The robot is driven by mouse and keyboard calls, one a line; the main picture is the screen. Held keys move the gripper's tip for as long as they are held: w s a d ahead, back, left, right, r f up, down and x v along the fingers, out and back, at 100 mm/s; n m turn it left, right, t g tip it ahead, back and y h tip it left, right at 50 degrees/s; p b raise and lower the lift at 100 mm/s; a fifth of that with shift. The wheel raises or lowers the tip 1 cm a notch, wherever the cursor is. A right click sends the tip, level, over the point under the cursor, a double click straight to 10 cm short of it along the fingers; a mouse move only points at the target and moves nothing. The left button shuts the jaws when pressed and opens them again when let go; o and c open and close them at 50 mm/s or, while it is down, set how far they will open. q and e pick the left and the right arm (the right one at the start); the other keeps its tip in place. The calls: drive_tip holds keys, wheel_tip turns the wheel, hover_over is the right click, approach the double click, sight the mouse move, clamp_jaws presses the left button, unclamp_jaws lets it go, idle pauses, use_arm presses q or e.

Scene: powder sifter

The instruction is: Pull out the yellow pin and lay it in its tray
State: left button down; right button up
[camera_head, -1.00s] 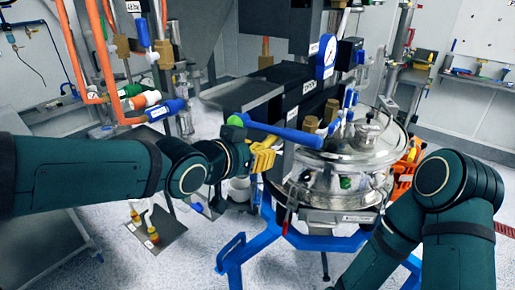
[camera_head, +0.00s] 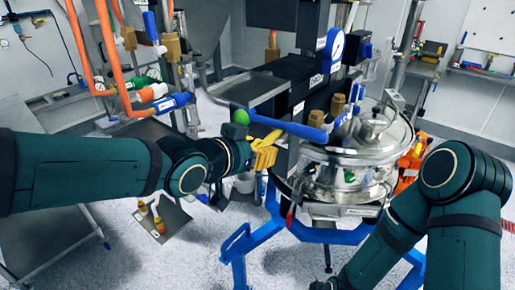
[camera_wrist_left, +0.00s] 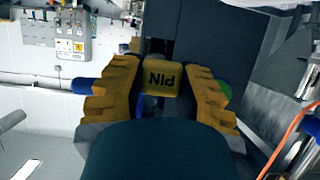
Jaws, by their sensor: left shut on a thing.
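In the left wrist view, the yellow block marked PIN (camera_wrist_left: 163,79) sits between the yellow ridged fingers of my left gripper (camera_wrist_left: 160,88), which is shut on it. In the head view, my left gripper (camera_head: 265,150) is beside the dark upright column, below the green-ended blue lever (camera_head: 290,127). The pin's shaft is hidden, so I cannot tell whether it is in its hole. A grey plate (camera_head: 172,222) at lower left bears small yellow-orange upright pieces (camera_head: 158,225); I cannot tell if it is the pin's tray. My right gripper is out of view.
The steel sifter vessel (camera_head: 345,165) stands right of my left gripper on a blue frame (camera_head: 325,234). Orange hoses and blue-handled valves (camera_head: 170,103) stand behind my left arm. My right arm (camera_head: 462,200) is at the right. Pale floor shows around the grey plate.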

use_arm(q)
drive_tip(key=shift+s+a+p, duration=0.85)
drive_tip(key=shift+s+p, duration=0.15)
drive_tip(key=shift+s, duration=0.15)
drive_tip(key=shift+s+a+p, duration=0.8)
drive_tip(key=shift+s+p, duration=0.15)
drive_tip(key=shift+s, duration=0.15)
drive_tip(key=shift+s+a, duration=0.15)
drive_tip(key=shift+s, duration=0.05)
idle(0.6)
drive_tip(key=s+a+b, duration=0.2)
drive_tip(key=s, duration=0.1)
drive_tip(key=s+a+b, duration=0.1)
drive_tip(key=shift+s+a, duration=0.25)
drive_tip(key=shift+s, duration=0.15)
idle(0.6)
